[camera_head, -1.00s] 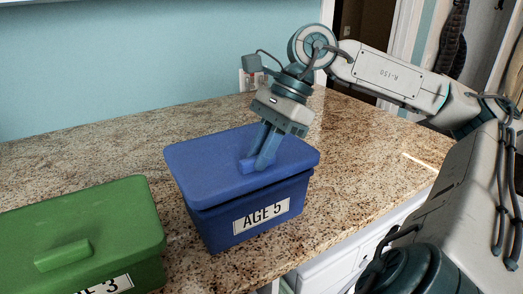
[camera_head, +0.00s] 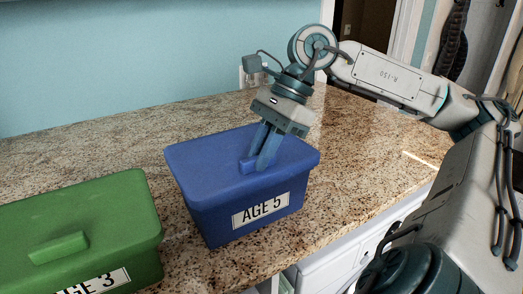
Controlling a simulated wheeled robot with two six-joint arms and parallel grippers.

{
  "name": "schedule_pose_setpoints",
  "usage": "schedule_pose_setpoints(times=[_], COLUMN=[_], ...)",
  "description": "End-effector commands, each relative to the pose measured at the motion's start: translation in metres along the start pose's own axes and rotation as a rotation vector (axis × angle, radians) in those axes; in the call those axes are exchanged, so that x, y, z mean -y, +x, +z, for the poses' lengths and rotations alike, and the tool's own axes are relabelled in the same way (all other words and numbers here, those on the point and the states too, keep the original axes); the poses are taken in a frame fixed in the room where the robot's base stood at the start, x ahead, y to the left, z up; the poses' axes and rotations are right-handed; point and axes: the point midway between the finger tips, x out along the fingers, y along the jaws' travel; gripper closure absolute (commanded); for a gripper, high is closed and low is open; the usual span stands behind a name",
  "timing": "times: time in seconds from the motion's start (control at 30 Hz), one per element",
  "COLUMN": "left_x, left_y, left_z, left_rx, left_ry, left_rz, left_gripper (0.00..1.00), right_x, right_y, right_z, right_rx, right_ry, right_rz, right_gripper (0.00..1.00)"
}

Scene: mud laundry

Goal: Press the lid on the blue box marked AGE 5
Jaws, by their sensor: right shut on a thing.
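The blue box (camera_head: 222,222) marked AGE 5 stands upright on the counter, its white label (camera_head: 261,210) facing me. Its blue lid (camera_head: 205,155) lies on top, level with the rim, and no gap shows between lid and box along the front. My right gripper (camera_head: 260,163) reaches down from above and is shut on the handle (camera_head: 247,167) of the lid, near the lid's middle. The fingers hide part of the handle. The far edges of the box are hidden. My left gripper is not in view.
A green box (camera_head: 140,245) marked AGE 3, with its own handled lid, stands to the left, with a narrow strip of counter between the boxes. The granite counter (camera_head: 60,160) is clear behind them. A wall outlet (camera_head: 245,80) is behind my right gripper.

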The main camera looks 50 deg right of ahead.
Motion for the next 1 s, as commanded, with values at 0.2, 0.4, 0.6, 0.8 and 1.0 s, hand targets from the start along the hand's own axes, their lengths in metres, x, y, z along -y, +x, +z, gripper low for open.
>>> schedule_pose_setpoints(times=[0.2,0.4,0.6,0.8,1.0], left_x=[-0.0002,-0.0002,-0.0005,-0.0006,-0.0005], left_y=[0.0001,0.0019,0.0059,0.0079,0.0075], left_z=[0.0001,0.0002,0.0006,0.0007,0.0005], left_rx=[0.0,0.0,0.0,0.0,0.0], left_ry=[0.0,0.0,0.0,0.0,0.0], left_rz=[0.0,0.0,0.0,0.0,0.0], left_gripper=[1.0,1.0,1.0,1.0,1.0], right_x=[0.0,0.0,-0.0002,-0.0002,-0.0002], right_y=[0.0,0.0016,0.0053,0.0072,0.0069], right_z=[0.0001,-0.0008,-0.0028,-0.0038,-0.0037], right_rx=[0.0,0.001,0.001,0.001,0.001], right_ry=[0.0,0.0,0.0,0.0,0.0], right_rz=[0.0,0.0,0.0,0.0,0.0], right_gripper=[1.0,1.0,1.0,1.0,1.0])
